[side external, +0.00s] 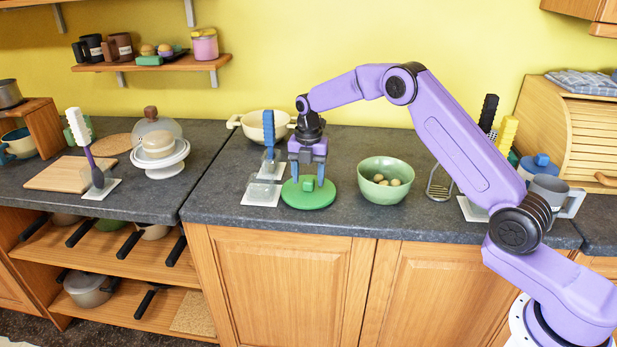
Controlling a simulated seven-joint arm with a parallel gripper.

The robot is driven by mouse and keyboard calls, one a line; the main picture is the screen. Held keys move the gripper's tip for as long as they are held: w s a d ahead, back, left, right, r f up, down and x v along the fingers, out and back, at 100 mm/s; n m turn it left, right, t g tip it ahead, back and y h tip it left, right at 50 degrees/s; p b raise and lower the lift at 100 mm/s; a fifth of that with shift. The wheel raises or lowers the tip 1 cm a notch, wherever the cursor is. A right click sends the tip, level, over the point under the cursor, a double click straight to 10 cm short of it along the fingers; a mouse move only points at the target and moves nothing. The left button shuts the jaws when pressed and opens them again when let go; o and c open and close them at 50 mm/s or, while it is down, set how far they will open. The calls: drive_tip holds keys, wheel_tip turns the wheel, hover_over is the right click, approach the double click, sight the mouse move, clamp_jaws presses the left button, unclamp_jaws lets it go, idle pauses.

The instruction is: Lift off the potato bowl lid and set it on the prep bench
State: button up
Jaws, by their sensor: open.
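The green bowl (372,191) stands uncovered on the dark counter, with a few potatoes (385,181) showing inside. The round green lid (308,200) lies flat on the dark counter (340,217) to the left of the bowl, knob up and apart from the bowl. My gripper (308,179) points straight down over the lid, its fingers open on either side of the green knob. Whether the fingertips touch the knob or the lid I cannot tell. The gripper holds nothing.
A white tile with a clear block (262,192) and a blue-handled brush (269,135) are left of the lid. A cream pot (262,124) is behind. A wire masher (439,185) is right of the bowl. The counter's front edge is close to the lid.

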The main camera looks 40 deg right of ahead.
drive_tip(key=shift+r, duration=3.65)
wheel_tip(320, 180, up, 12)
